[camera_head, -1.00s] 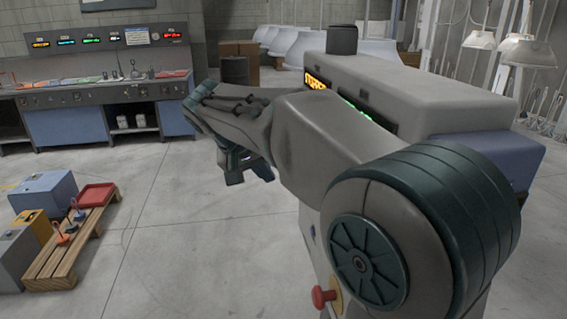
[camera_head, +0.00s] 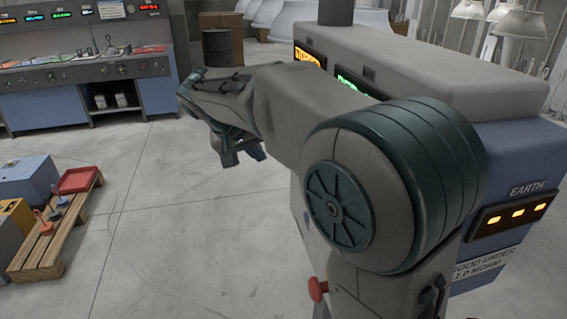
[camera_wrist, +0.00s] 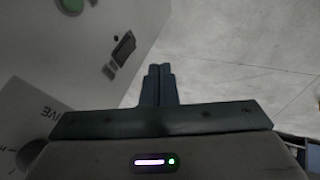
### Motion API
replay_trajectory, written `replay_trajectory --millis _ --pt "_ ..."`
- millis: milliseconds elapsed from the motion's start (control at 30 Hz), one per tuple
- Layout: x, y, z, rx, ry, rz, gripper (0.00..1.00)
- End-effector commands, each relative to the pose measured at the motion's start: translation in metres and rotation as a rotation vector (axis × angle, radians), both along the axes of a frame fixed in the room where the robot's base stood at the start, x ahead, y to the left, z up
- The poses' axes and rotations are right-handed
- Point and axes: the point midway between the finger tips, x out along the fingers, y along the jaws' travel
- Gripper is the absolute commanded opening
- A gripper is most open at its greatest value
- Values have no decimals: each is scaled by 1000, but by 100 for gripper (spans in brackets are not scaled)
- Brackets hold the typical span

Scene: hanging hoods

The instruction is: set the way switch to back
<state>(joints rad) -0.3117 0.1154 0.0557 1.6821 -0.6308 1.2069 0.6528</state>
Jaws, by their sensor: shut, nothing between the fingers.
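My gripper (camera_head: 242,156) hangs from the arm on the left side of a grey and blue cabinet (camera_head: 430,75). In the wrist view its fingers (camera_wrist: 160,72) are shut with nothing between them. To their left is a pale panel (camera_wrist: 70,55) with a dark rocker-like switch (camera_wrist: 124,48) and a green round part (camera_wrist: 72,5). My arm hides much of the cabinet's front in the head view.
A red knob (camera_head: 318,289) is low on the cabinet's front. A wooden pallet (camera_head: 45,245) with a red tray (camera_head: 80,180) and boxes is at left. A control console (camera_head: 85,75) stands behind. Grey floor (camera_head: 180,250) between is clear.

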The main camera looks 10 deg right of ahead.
Motion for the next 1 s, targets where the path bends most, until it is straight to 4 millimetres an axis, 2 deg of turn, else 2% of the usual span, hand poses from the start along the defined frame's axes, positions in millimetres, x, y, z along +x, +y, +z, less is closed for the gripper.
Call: replay_trajectory --millis 267,400,533,1000 --pt "21 -28 -49 -1 4 -3 0" --pt "21 -50 -50 1 0 -6 0" --pt "22 -62 -53 1 0 -4 0" --pt "22 -68 -55 -1 1 -3 0"
